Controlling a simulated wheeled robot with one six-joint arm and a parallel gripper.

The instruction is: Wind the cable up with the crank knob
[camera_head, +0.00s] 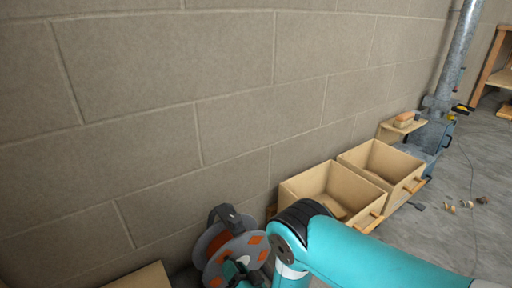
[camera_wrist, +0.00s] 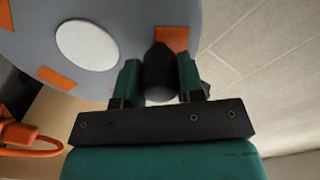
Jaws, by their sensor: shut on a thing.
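The cable reel (camera_head: 228,248) stands at the bottom of the head view, against the block wall, with a grey disc and orange patches. In the wrist view its grey disc (camera_wrist: 130,25) with a white hub fills the upper left. The dark crank knob (camera_wrist: 159,70) sticks out from the disc near an orange patch. My gripper (camera_wrist: 160,80) has its two green fingers on either side of the knob and is shut on it. In the head view my gripper (camera_head: 238,270) is at the reel's front, mostly hidden by the arm and the picture edge.
Two open wooden boxes (camera_head: 333,169) with bar handles stand along the wall to the right. Beyond them is a grey stove (camera_head: 431,138) with a pipe. Small brown bits (camera_head: 466,203) and a thin dark line lie on the open grey floor. An orange looped part (camera_wrist: 28,138) shows in the wrist view.

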